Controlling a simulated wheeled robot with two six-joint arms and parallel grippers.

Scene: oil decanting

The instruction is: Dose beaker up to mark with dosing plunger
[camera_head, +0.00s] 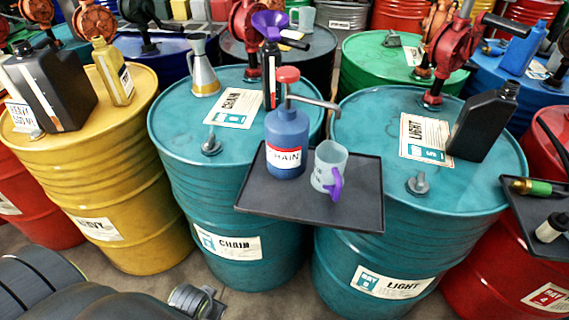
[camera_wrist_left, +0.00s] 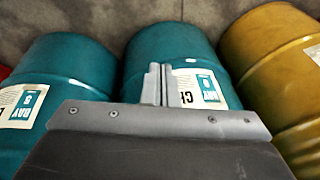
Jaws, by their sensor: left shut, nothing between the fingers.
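The dosing plunger (camera_head: 288,76) has a red knob and sits on a blue bottle (camera_head: 288,130) labelled CHAIN. Its grey spout reaches right and ends above the beaker (camera_head: 325,158). The beaker is clear and pale with a purple handle toward the front; its mark and any oil level are too small to tell. Bottle and beaker stand upright on a dark tray (camera_head: 258,203). My left gripper shows in the left wrist view (camera_wrist_left: 161,85), its fingers together and empty. In the head view my left arm is low at the left, away from the tray. My right gripper is out of view.
Teal drums labelled CHAIN (camera_head: 215,215) and LIGHT (camera_head: 375,240) stand behind and below the tray. A yellow drum (camera_head: 120,190) is at the left with a black canister (camera_head: 55,85). Another dark tray (camera_head: 520,210) is at the right edge. Floor shows at the front.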

